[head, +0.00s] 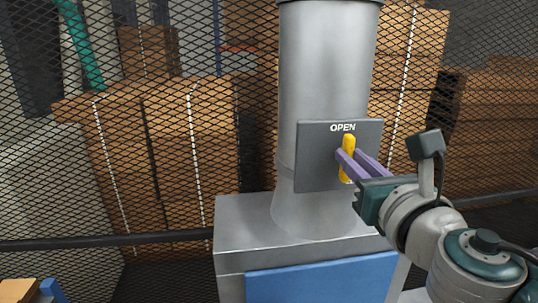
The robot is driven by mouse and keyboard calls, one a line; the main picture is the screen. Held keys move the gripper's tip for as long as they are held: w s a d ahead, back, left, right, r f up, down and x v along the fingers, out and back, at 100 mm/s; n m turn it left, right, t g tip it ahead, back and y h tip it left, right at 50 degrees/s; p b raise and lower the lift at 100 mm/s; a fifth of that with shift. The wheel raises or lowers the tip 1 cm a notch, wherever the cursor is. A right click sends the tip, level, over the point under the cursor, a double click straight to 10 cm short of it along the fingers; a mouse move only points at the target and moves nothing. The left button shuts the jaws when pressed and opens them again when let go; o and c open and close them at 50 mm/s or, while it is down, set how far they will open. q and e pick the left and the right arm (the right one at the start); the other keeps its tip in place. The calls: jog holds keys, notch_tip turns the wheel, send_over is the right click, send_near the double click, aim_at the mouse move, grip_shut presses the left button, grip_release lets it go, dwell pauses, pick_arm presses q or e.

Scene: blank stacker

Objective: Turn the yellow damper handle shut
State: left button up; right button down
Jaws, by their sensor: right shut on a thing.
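The yellow damper handle (349,143) stands upright on a dark grey plate (315,167), just under the white word OPEN (342,128). The plate is fixed to the front of a grey metal duct (325,60). My right gripper (346,161) comes in from the lower right, with its purple fingers shut on the handle. The fingers hide part of the handle's middle and side. My left gripper is not in view.
The duct rises from a grey metal box (240,225) with a blue front panel (322,281). Behind it is a wire mesh fence with a dark rail (110,241). Stacked brown bundles (160,150) stand behind the mesh. A brown block (18,290) shows at the lower left.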

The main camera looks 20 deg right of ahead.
jog(key=shift+m, duration=0.3)
jog(key=shift+d+f+m+b, duration=0.15)
jog(key=shift+m+b, duration=0.75)
jog(key=shift+m, duration=1.95)
jog(key=shift+d+f+m+b, duration=0.1)
jog(key=shift+m+b, duration=0.8)
jog(key=shift+m, duration=1.9)
jog(key=shift+d+f+m+b, duration=0.15)
jog(key=shift+m+b, duration=0.75)
jog(key=shift+m, duration=1.95)
jog(key=shift+s+m, duration=0.1)
jog(key=shift+m, duration=0.2)
jog(key=c, duration=0.8)
grip_release()
jog(key=shift+c, duration=0.2)
